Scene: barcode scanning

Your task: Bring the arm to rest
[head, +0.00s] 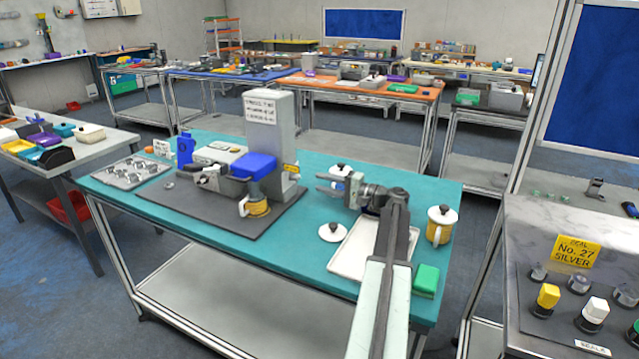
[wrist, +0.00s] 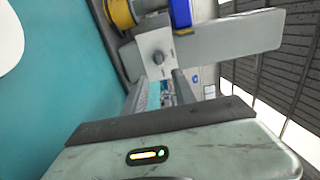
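My gripper (head: 321,183) is at the end of my arm, which reaches over the teal table (head: 330,262) from the front right. Its two fingers point left, apart from each other, with nothing seen between them. In the wrist view the fingers (wrist: 155,97) also stand apart, with a grey machine (wrist: 215,40) beyond.
A grey machine (head: 268,125) with a blue part and a yellow-banded mug (head: 257,205) stands on a dark mat (head: 180,200). A white lid (head: 332,232) lies left of the tray. Another yellow-banded mug (head: 440,224) and a green block (head: 426,280) stand to the right.

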